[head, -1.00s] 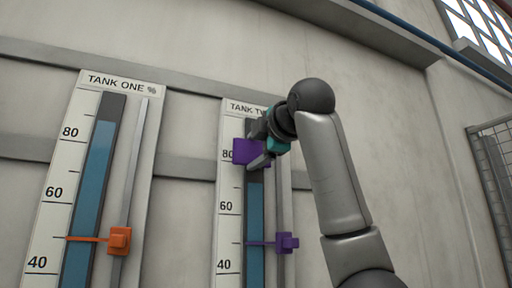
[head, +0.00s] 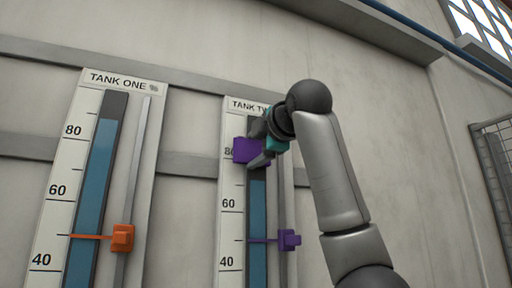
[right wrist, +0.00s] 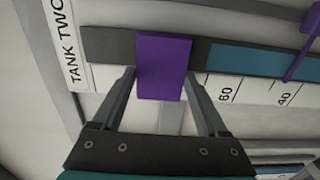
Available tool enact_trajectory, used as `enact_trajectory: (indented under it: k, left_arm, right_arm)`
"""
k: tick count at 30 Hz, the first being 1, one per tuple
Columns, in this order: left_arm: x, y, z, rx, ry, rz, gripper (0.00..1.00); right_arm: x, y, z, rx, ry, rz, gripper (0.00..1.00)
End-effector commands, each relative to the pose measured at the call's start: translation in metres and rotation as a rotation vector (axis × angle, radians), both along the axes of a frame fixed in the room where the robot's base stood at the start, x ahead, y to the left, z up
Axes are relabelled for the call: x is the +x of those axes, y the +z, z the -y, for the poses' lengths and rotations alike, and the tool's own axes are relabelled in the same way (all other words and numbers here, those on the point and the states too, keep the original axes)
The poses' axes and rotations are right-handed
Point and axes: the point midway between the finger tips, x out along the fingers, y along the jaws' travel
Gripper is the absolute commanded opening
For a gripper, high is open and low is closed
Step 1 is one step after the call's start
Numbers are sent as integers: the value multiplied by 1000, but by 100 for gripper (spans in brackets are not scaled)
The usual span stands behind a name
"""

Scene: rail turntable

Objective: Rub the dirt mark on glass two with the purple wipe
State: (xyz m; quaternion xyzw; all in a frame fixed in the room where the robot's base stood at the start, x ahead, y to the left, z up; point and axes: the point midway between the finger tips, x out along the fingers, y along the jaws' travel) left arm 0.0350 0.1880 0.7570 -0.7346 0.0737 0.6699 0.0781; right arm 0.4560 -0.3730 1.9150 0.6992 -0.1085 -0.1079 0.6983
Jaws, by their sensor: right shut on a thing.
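My right gripper (head: 264,150) is shut on the purple wipe (head: 243,150), which sits at the front of its fingers. In the right wrist view the wipe (right wrist: 162,66) is between the fingertips of my right gripper (right wrist: 161,82) and lies across the upper, dark part of glass two (right wrist: 262,62). In the head view the blue part of glass two (head: 258,215) runs down below the wipe. I see no dirt mark; the wipe and gripper cover part of the glass. Whether the wipe touches the glass I cannot tell. My left gripper is not in view.
The tank two scale board (head: 230,218) carries a purple pointer slider (head: 289,240) below my gripper. To the left stands the tank one board (head: 62,190) with its glass (head: 95,180) and orange slider (head: 122,237).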

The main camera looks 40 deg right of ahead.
Motion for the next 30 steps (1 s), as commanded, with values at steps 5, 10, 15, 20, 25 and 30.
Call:
enact_trajectory:
  k: [5,10,15,20,25,30]
  left_arm:
    - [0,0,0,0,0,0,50]
    - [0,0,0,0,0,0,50]
    - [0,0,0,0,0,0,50]
    - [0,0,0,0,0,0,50]
    - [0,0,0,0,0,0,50]
    - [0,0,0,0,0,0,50]
  right_arm:
    - [4,0,1,0,0,0,32]
    - [7,0,2,0,0,-1,32]
    - [10,0,3,0,0,-1,32]
    - [11,0,4,0,0,1,32]
    - [9,0,10,1,-1,0,32]
    - [3,0,25,2,-1,1,32]
